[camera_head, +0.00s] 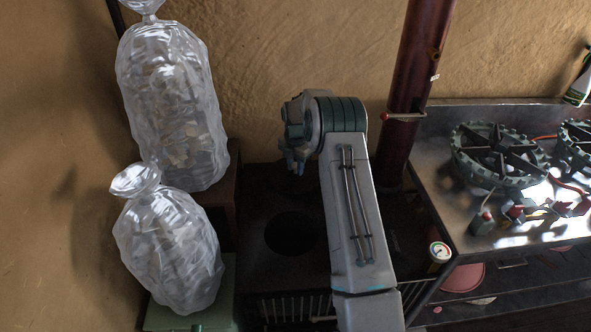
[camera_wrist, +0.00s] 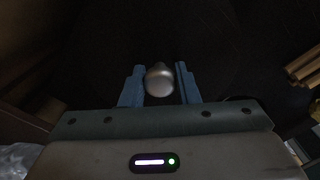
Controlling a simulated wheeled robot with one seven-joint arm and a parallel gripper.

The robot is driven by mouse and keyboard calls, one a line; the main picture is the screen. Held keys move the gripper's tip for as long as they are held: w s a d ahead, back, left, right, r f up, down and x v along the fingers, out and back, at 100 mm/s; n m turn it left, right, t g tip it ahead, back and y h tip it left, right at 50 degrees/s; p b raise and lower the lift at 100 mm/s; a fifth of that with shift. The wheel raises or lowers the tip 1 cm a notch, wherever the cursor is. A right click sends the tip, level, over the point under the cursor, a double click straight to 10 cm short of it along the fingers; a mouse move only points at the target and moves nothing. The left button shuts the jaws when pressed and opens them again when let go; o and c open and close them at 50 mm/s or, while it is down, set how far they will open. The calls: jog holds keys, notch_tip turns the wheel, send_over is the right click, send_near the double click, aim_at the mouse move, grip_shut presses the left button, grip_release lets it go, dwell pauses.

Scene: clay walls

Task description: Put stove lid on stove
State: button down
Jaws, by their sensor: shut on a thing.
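The black stove (camera_head: 258,262) stands against the clay wall, with a round dark opening (camera_head: 291,234) in its top. My gripper (camera_head: 294,163) is above the back part of the stove, behind the opening in the head view. In the wrist view my gripper (camera_wrist: 160,72) has its blue fingers on either side of a rounded silver knob (camera_wrist: 159,82) and is shut on it. The knob looks like the stove lid's handle. The lid's plate cannot be made out against the dark background, and my arm hides part of the stove.
Clear plastic bags (camera_head: 170,105) stand left of the stove, the lower one (camera_head: 170,250) on a green box (camera_head: 222,297). A dark red pipe (camera_head: 411,85) rises behind the stove. On the right is a metal counter (camera_head: 440,180) with gas burners (camera_head: 498,155).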

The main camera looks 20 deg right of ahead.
jog(key=shift+f, duration=1.05)
jog(key=shift+f, duration=0.2)
jog(key=c, duration=1.5)
grip_release()
jog(key=shift+f, duration=0.15)
jog(key=o, duration=0.4)
